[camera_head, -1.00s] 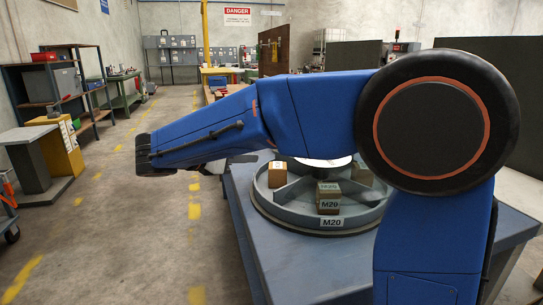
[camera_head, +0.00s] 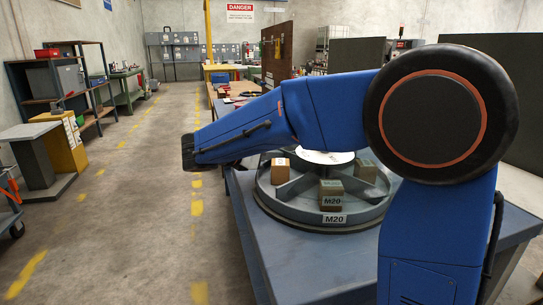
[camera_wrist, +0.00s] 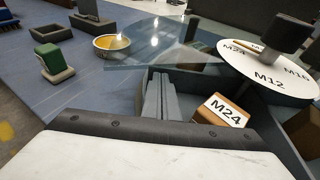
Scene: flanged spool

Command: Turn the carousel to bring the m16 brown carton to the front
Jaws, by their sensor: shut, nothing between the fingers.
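The carousel is a round grey tray with divided compartments; its rim (camera_head: 283,213) shows in the head view on the blue table. The front plate reads M20, and brown M20 cartons (camera_head: 331,202) sit behind it. A brown carton (camera_head: 281,176) sits at the left and another (camera_head: 366,170) at the right; I cannot read their labels there. In the wrist view a brown carton (camera_wrist: 220,112) is marked M24. The white disc (camera_wrist: 262,70) above carries size labels. No carton marked M16 is readable. My gripper (camera_wrist: 160,88) is shut and empty, beside the M24 carton.
A dark post (camera_wrist: 290,35) rises over the disc. Open floor lies left of the table in the head view.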

